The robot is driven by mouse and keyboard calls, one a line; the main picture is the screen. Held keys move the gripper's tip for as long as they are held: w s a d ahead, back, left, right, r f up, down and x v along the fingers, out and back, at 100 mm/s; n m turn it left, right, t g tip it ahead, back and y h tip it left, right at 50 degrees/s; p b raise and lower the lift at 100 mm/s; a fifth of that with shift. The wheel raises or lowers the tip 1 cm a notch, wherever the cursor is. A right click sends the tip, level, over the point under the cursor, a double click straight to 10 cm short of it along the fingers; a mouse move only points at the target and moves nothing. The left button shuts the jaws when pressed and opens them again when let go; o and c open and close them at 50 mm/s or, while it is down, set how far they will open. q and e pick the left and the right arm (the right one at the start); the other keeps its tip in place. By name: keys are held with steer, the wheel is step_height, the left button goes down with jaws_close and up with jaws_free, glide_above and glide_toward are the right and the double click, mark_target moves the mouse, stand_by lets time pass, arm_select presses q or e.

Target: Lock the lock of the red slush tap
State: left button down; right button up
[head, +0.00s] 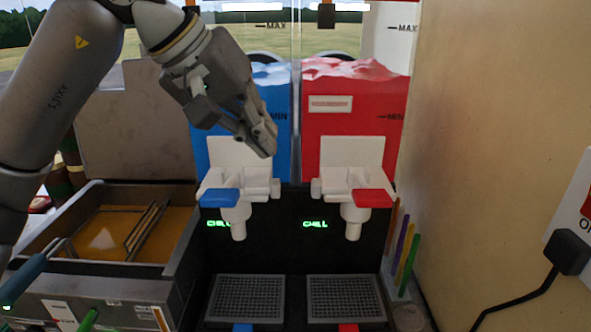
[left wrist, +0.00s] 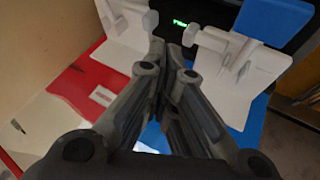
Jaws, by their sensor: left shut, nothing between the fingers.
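The red slush tap (head: 350,212) is white with a red lever (head: 373,198), on the front of the red slush tank (head: 355,115). A small white knob (head: 316,188) sticks out at its left side. It may be the lock; I cannot tell its state. My left gripper (head: 265,143) is shut and empty, in front of the blue tank, above and left of the red tap. In the left wrist view its fingertips (left wrist: 173,50) are together, pointing between the two white taps; the red tap's knob (left wrist: 150,19) shows just beyond them, apart. My right gripper is out of view.
The blue tap's lever (head: 219,197) and side knob (head: 276,187) stand close left of the red tap. Drip grates (head: 345,298) lie below. A fryer-like tub (head: 185,235) is at left; coloured sticks (head: 402,250) and a wall (head: 490,130) are at right.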

mark_target(318, 180)
arm_select(q)
steer(key=p+x, duration=0.2)
steer(key=x, duration=0.8)
steer(key=shift+d, duration=0.1)
steer(key=d, duration=0.3)
steer(key=shift+d, duration=0.25)
steer(key=shift+a, duration=0.1)
steer(key=shift+r, duration=0.1)
